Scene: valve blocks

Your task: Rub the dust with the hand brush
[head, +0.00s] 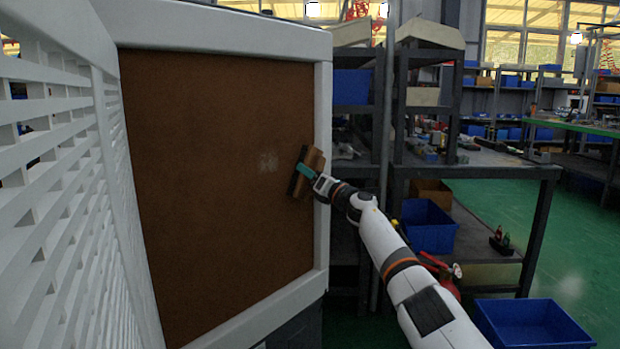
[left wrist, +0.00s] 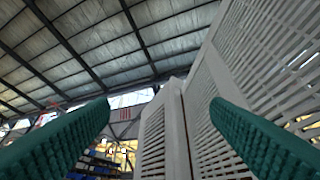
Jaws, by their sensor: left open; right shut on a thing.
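My right gripper (head: 308,172) is shut on the hand brush (head: 313,160), which has a wooden-coloured body and a dark edge facing the panel. The brush is just right of the dust, near the panel's right frame; I cannot tell whether it touches the panel. In the left wrist view my left gripper (left wrist: 160,115) is open and empty, with two green fingers wide apart. It is not seen in the head view.
A white slatted wall (head: 60,190) stands close on the left and also shows in the left wrist view (left wrist: 265,70). Dark shelving (head: 375,110) and a workbench (head: 480,165) stand at the right. Blue bins (head: 530,322) and a red extinguisher (head: 446,278) are near my right arm.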

